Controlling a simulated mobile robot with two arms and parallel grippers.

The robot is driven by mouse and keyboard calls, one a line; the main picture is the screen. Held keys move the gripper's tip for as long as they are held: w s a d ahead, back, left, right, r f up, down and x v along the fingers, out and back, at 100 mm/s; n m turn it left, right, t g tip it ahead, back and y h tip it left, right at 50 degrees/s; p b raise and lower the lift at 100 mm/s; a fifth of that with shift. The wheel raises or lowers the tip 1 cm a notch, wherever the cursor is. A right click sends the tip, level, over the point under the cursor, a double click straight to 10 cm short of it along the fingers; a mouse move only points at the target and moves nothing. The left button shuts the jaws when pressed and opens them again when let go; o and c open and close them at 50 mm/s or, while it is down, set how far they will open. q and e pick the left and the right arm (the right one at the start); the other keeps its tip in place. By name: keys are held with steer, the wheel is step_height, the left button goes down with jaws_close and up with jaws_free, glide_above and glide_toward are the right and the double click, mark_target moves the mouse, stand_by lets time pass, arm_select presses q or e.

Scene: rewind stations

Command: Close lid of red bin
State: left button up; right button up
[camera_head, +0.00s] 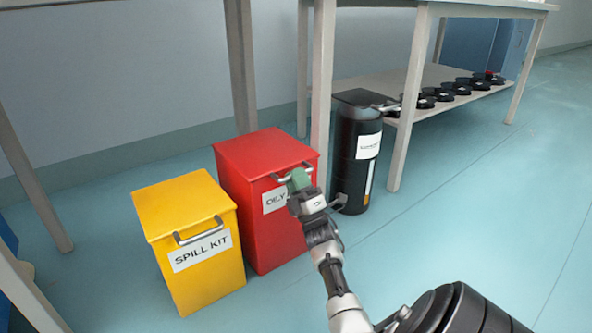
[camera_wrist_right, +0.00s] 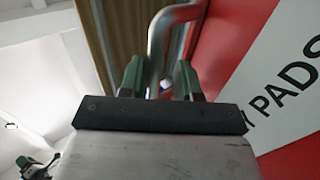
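The red bin (camera_head: 263,222) stands on the floor with its flat red lid (camera_head: 265,152) down on top. A grey bar handle (camera_head: 281,178) sits at its front upper edge, and its white label is partly hidden. My right gripper (camera_head: 299,180) is at the right part of this handle. In the right wrist view the handle (camera_wrist_right: 158,45) passes between the two green fingers (camera_wrist_right: 160,80), which stand apart with a gap beside the bar. My left gripper is not in the head view; a small green and dark piece at the wrist view's lower left may be it.
A yellow SPILL KIT bin (camera_head: 205,275) stands close left of the red bin. A low shelf (camera_head: 440,85) holds several black discs. The floor at right is clear.

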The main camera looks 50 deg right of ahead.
steer(key=shift+o, duration=0.3)
steer(key=shift+r+y, duration=0.15)
steer(key=shift+y, duration=0.15)
steer(key=shift+s+f+p, duration=0.2)
steer(key=shift+s+p, duration=0.05)
steer(key=shift+p, duration=0.1)
steer(key=p+v, duration=0.4)
steer(key=v, duration=0.7)
steer(key=shift+f, duration=0.3)
steer(key=shift+a, duration=0.15)
steer(key=shift+s, duration=0.1)
